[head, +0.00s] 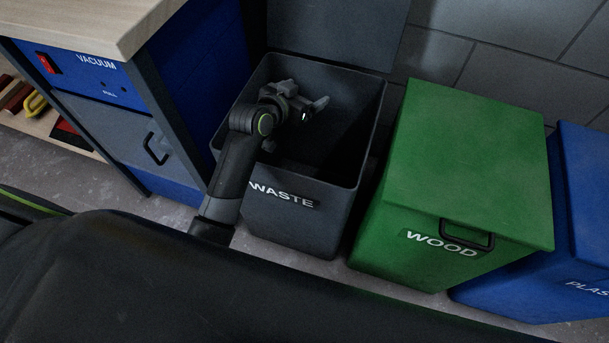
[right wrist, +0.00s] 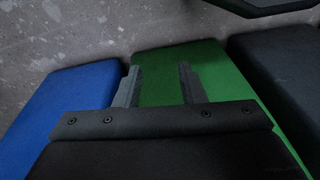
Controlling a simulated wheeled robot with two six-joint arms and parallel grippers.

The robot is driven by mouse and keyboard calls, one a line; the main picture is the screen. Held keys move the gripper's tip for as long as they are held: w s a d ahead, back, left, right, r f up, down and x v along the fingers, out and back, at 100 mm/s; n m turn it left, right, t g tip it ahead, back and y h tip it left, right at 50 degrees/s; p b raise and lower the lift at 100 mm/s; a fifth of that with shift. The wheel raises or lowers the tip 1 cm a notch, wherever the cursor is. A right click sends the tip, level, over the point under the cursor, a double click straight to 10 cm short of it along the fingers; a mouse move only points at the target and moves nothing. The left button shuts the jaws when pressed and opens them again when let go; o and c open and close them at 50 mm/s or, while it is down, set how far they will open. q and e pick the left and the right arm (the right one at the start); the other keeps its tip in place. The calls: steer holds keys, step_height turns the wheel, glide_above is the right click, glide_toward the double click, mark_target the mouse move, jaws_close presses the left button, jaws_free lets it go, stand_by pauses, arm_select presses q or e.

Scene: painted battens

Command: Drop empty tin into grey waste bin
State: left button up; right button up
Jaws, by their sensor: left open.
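The grey waste bin (head: 290,218), labelled WASTE, stands on the floor with its lid (head: 338,35) raised at the back. My left gripper (head: 297,124) is over the bin's mouth, open, with nothing seen between its fingers. No tin shows in either view; the bin's inside is dark and partly hidden by my left arm. My right gripper shows in the right wrist view (right wrist: 160,72), its two fingers apart and empty, pointing toward the green bin. It is not seen in the head view.
A closed green WOOD bin (head: 465,165) stands right of the waste bin. A closed blue bin (head: 585,190) is further right. A blue and grey VACUUM cabinet (head: 105,125) under a worktop (head: 85,22) stands left. A block wall is behind.

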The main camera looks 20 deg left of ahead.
arm_select(q)
steer(key=p+v, duration=0.3)
steer(key=v, duration=1.4)
steer(key=shift+s, duration=0.3)
arm_select(e)
step_height(320, 180, down, 7)
steer(key=s+d, duration=0.1)
steer(key=shift+s+d+r+g+h, duration=0.15)
steer(key=shift+s+d+g+h, duration=0.15)
steer(key=shift+g, duration=0.1)
